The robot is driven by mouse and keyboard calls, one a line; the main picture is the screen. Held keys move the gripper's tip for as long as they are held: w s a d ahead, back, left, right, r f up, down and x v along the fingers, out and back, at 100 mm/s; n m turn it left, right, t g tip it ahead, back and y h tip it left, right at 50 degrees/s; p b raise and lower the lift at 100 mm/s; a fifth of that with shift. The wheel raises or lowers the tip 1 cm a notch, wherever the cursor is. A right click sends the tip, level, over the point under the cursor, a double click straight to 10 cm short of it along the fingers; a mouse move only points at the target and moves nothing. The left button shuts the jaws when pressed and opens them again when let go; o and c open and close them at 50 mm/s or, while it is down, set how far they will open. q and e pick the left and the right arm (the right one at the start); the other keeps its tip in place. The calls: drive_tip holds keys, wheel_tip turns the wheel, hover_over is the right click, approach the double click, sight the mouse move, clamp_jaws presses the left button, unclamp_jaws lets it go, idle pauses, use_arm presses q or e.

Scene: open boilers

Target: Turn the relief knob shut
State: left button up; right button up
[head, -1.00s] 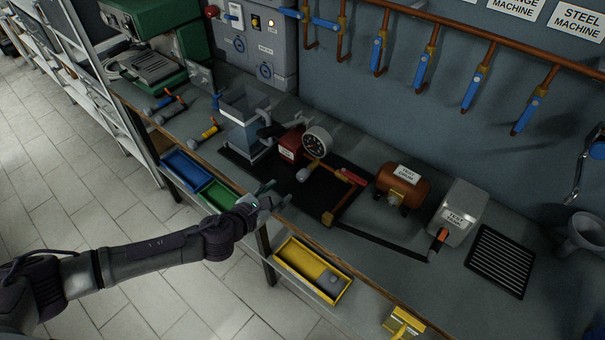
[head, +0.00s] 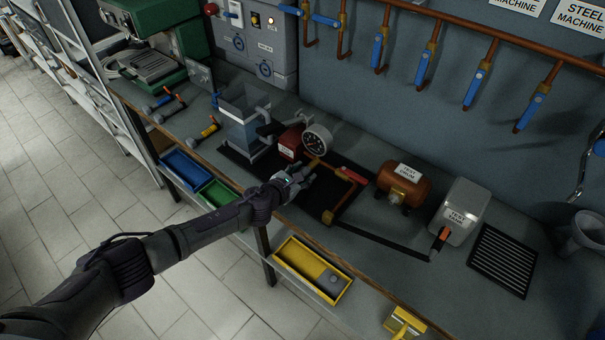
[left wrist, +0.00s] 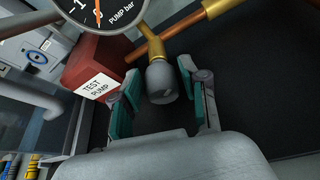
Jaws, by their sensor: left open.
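The relief knob (left wrist: 162,84) appears to be the grey rounded knob on a brass fitting below the pump gauge (left wrist: 98,12). In the left wrist view it lies between the two teal-padded fingers of my left gripper (left wrist: 158,76), with a visible gap on each side. The fingers are open and hold nothing. In the head view my left gripper (head: 304,176) is over the front of the black mat, just in front of the gauge (head: 317,139), and largely hides the knob. My right gripper is not in view.
The red test pump (head: 289,143) stands left of the knob, by a clear water tank (head: 243,120). Copper pipe and a red-handled valve (head: 351,175) lie to the right, then the test drum (head: 403,184). A yellow bin (head: 290,271) hangs at the bench's front.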

use_arm(q)
clamp_jaws()
drive_tip(key=shift+a+r+n+h+p, duration=0.15)
drive_tip(key=shift+n+h+p, duration=0.3)
drive_tip(key=shift+n, duration=0.15)
drive_tip(key=shift+w+n+g+h, duration=0.15)
drive_tip(key=shift+n+g+h, duration=0.35)
drive_tip(key=shift+n, duration=0.4)
drive_tip(key=shift+n+g+h+b, duration=0.25)
drive_tip(key=shift+n+g+b, duration=0.05)
drive_tip(key=shift+n+b, duration=0.1)
unclamp_jaws()
drive_tip(key=shift+a, duration=0.1)
